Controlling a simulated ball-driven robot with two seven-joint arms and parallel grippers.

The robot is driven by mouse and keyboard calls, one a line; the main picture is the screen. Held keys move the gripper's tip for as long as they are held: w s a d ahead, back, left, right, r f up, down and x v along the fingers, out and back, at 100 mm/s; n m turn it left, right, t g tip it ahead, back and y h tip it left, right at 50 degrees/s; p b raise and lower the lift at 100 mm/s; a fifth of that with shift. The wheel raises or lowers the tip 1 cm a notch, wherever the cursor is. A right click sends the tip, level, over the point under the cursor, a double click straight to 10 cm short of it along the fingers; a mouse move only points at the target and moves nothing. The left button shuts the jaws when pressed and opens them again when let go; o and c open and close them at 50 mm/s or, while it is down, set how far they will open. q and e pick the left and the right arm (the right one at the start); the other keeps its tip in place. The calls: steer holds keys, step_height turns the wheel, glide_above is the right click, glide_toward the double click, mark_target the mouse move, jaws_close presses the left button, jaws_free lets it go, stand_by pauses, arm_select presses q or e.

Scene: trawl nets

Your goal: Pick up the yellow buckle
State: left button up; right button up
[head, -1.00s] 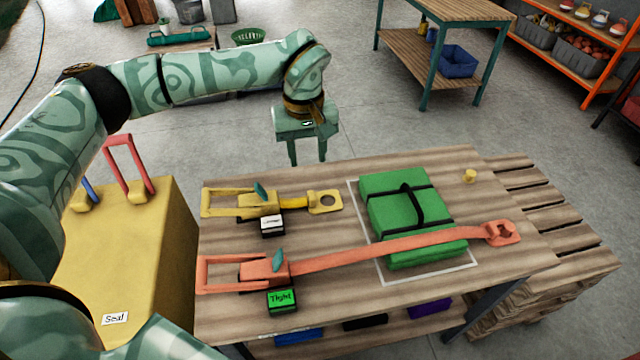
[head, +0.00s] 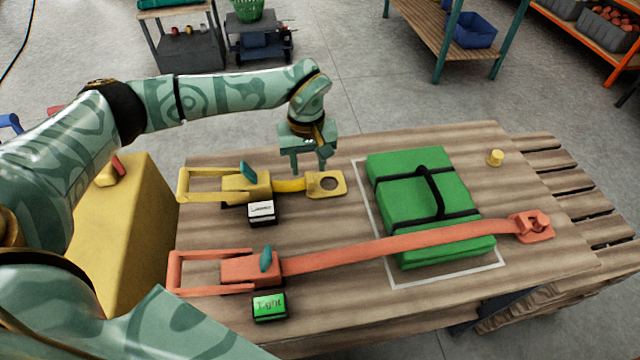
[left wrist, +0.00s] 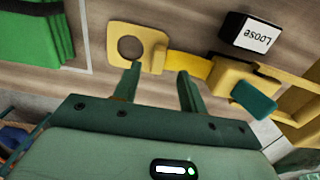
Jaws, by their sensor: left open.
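The yellow buckle (head: 246,186) lies on the wooden table (head: 330,300) at its left part, with a teal lever on it. A short yellow strap (head: 288,185) runs right from it to a yellow end plate (head: 327,184) with a round hole. The buckle also shows at the right of the left wrist view (left wrist: 232,82). My left gripper (head: 309,170) is open and empty, pointing down by the far side of the strap. In the left wrist view its fingers (left wrist: 159,72) appear near the end plate and strap. My right gripper is not seen.
A red buckle (head: 250,268) with a long strap crosses a green bundle (head: 425,200) in a white outline. A "Loose" block (left wrist: 249,32) sits by the yellow buckle, a green block (head: 269,306) by the red one.

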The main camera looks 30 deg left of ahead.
mark_target(310, 179)
arm_select(q)
steer(key=f, duration=0.1)
steer(key=f+b, duration=0.1)
steer(key=f, duration=0.1)
steer(key=f+b, duration=0.1)
steer(key=f, duration=0.1)
steer(key=shift+s+d, duration=0.1)
steer(key=shift+d, duration=0.15)
steer(key=shift+f, duration=0.2)
steer(key=shift+r, duration=0.1)
jaws_close()
steer(key=shift+r, duration=0.15)
